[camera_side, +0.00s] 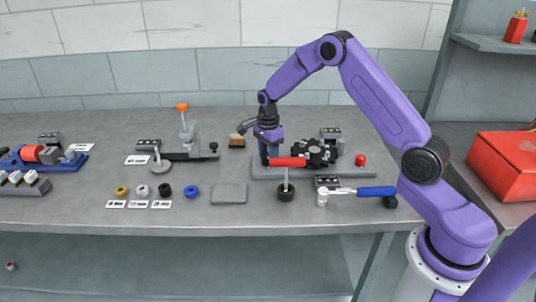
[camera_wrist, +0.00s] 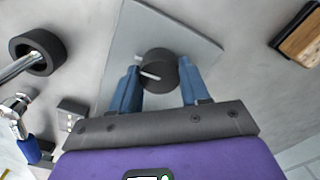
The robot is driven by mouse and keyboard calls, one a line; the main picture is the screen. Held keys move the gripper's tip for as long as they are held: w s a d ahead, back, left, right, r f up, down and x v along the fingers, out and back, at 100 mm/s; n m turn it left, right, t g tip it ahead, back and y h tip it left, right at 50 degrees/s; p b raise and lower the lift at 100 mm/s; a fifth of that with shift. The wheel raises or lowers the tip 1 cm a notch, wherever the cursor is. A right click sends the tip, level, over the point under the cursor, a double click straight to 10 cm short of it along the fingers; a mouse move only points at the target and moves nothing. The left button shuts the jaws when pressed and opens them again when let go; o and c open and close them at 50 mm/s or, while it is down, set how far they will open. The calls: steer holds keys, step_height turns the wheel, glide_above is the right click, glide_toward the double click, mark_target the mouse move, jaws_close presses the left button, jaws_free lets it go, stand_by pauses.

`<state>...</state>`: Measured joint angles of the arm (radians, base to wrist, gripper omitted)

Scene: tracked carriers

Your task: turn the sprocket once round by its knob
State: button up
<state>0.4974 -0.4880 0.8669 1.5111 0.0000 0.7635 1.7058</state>
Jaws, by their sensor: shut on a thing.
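The knob (camera_wrist: 158,72) is a short black cylinder with a pale line on its top. In the wrist view it stands between the two blue fingers of my gripper (camera_wrist: 160,75), which is shut on it. In the side view my gripper (camera_side: 266,158) points down over the left end of a grey base plate (camera_side: 258,172); the knob cannot be made out there. The black toothed sprocket assembly (camera_side: 316,153) sits on the same plate, to the right of my gripper. The wrist view does not show the sprocket.
A red bar (camera_side: 288,162) lies close right of my fingers. A wooden-topped block (camera_side: 237,140) is to the left. A flat grey pad (camera_side: 229,193) lies front left.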

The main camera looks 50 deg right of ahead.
steer(key=n, duration=0.4)
steer(key=shift+n, duration=0.3)
steer(key=n, duration=1.2)
steer(key=shift+n, duration=0.3)
steer(key=n, duration=0.4)
steer(key=shift+w+n, duration=0.1)
steer(key=shift+n, duration=0.2)
steer(key=n, duration=0.4)
steer(key=shift+n, duration=0.3)
steer(key=n, duration=0.4)
steer(key=shift+a, duration=0.1)
steer(key=shift+n, duration=2.2)
